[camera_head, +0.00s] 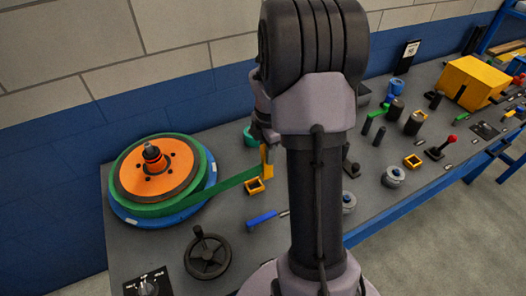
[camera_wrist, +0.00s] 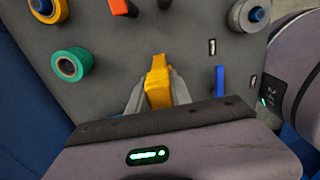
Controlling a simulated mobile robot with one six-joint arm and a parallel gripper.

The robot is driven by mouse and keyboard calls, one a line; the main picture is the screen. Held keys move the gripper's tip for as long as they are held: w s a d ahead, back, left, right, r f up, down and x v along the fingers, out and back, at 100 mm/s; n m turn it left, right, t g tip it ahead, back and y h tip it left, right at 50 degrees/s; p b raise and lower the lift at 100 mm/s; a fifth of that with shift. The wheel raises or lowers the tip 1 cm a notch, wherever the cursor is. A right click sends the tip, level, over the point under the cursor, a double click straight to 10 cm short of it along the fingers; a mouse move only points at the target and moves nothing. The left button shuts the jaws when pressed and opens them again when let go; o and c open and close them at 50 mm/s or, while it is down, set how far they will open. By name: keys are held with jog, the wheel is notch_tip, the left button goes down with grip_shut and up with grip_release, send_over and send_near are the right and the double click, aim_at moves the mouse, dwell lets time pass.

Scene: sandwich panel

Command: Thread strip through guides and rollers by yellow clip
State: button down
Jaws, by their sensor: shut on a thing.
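A green strip (camera_head: 235,181) runs from the orange and green reel (camera_head: 155,170) at the left to a yellow clip (camera_head: 267,162). My gripper (camera_head: 265,142) is shut on the clip and holds it above the panel. In the wrist view the clip (camera_wrist: 158,82) sits between the fingers of my gripper (camera_wrist: 158,90); the strip cannot be made out there. A yellow square guide (camera_head: 254,186) lies just below the clip. A green roller (camera_wrist: 70,64) stands left of the clip in the wrist view, and part of it shows behind the strip in the head view. My arm hides the panel's middle.
A blue bar (camera_head: 262,218) and a black handwheel (camera_head: 207,254) stand in front of the strip. Grey rollers (camera_head: 393,176), another yellow guide (camera_head: 413,161), a red-knobbed lever (camera_head: 440,148) and a yellow box (camera_head: 473,78) fill the right side. A wall (camera_head: 50,190) runs behind.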

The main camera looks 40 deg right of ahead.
jog(key=shift+d+f, duration=0.2)
jog(key=shift+s+d, duration=0.1)
jog(key=shift+d+r, duration=0.1)
jog(key=shift+d, duration=0.2)
jog(key=s+d+p, duration=0.2)
jog(key=d+p, duration=0.1)
jog(key=d, duration=0.5)
jog(key=shift+p, duration=0.35)
jog(key=shift+s, duration=0.1)
jog(key=s+d+p, duration=0.2)
jog(key=d+p, duration=0.2)
jog(key=d, duration=0.4)
jog(key=shift+s+d, duration=0.15)
jog(key=shift+d, duration=0.2)
